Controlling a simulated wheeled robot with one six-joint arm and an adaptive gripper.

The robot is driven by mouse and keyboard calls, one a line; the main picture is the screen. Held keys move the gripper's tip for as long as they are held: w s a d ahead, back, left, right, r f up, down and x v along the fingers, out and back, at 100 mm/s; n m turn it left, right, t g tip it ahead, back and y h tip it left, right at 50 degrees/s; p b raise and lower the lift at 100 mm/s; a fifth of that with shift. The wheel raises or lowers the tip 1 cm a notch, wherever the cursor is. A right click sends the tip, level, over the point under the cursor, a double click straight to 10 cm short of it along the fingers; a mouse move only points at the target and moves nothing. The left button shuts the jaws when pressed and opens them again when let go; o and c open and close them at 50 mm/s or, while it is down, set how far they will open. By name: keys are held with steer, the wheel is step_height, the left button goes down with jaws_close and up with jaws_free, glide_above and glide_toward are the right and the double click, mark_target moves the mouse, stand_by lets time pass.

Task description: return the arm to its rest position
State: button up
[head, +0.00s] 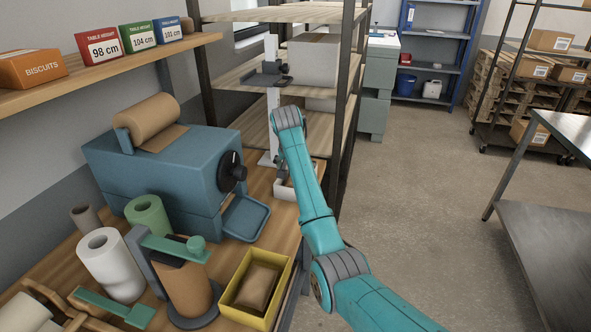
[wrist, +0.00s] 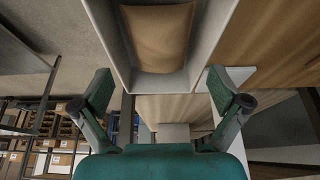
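My teal arm (head: 318,225) reaches from the lower right of the head view out over the workbench, its far joint (head: 288,120) raised in front of the shelf rack. My gripper (wrist: 160,76) is open in the wrist view, with its two fingers wide apart and nothing held between them. A pale open box (wrist: 117,50) with a brown packet (wrist: 158,38) inside lies beyond the fingertips. My gripper's fingers cannot be made out in the head view.
A blue paper dispenser (head: 165,170) stands left of my arm. Shelf posts (head: 347,120) rise close behind my arm. Open floor (head: 420,190) lies to the right.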

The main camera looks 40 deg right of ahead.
stand_by(0.5)
step_height(320, 180, up, 13)
stand_by(1.2)
stand_by(0.5)
